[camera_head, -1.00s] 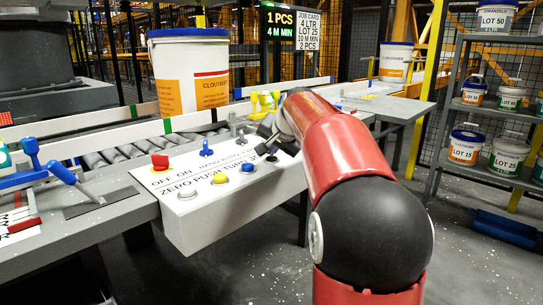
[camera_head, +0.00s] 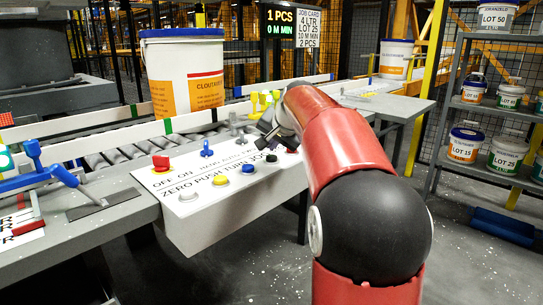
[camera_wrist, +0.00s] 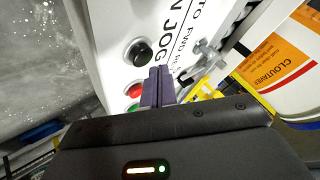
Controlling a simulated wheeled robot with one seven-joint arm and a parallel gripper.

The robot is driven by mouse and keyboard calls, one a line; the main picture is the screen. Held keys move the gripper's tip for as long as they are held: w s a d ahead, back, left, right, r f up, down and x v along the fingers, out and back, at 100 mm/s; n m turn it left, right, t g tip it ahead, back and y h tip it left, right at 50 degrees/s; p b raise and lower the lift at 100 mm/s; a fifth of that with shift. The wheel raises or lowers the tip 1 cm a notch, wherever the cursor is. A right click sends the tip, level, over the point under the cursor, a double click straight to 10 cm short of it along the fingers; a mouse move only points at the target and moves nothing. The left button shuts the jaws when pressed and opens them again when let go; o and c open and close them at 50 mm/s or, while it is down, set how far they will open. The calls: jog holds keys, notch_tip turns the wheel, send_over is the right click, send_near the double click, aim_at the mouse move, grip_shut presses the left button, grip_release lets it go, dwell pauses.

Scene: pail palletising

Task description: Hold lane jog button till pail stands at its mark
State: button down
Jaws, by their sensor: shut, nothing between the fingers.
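The large white pail (camera_head: 187,68) with a blue rim and an orange label stands upright on the roller lane (camera_head: 118,155). It also shows at the right of the wrist view (camera_wrist: 290,75). A green mark (camera_head: 168,126) is on the near rail, below the pail's left part; I cannot tell whether they line up exactly. The black button (camera_head: 271,158) beside the word JOG is uncovered, and also shows in the wrist view (camera_wrist: 139,52). My gripper (camera_wrist: 160,70) is shut and empty, its tips beside the black button and apparently clear of it.
The white panel (camera_head: 205,225) also carries a blue button (camera_head: 248,168), a yellow button (camera_head: 220,180), a red switch (camera_head: 160,162) and a red button (camera_wrist: 133,90). The display (camera_head: 279,22) reads 1 PCS, 0 M MIN. Shelves with pails (camera_head: 466,145) stand right.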

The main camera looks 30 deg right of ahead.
aim_at(273, 158)
jog(key=shift+r+p, duration=1.35)
jog(key=shift+r, duration=1.15)
jog(key=shift+n+g, duration=0.4)
jog(key=shift+n, duration=0.5)
jog(key=s+a, duration=0.4)
jog(key=s+a+f, duration=0.1)
jog(key=s+a, duration=0.1)
jog(key=shift+a, duration=0.1)
jog(key=s+a+f+n+g, duration=0.1)
jog(key=s+a+f, duration=0.3)
jog(key=s, duration=0.5)
jog(key=s+a+f+n+g, duration=0.1)
jog(key=s+a+f+n, duration=0.2)
jog(key=s+f, duration=0.4)
jog(key=s+a+f+n, duration=0.4)
jog(key=s+f, duration=0.2)
jog(key=s, duration=0.6)
jog(key=shift+a+g+y, duration=0.3)
jog(key=shift+a+g, duration=0.05)
jog(key=shift+g, duration=0.05)
jog(key=shift+s, duration=0.1)
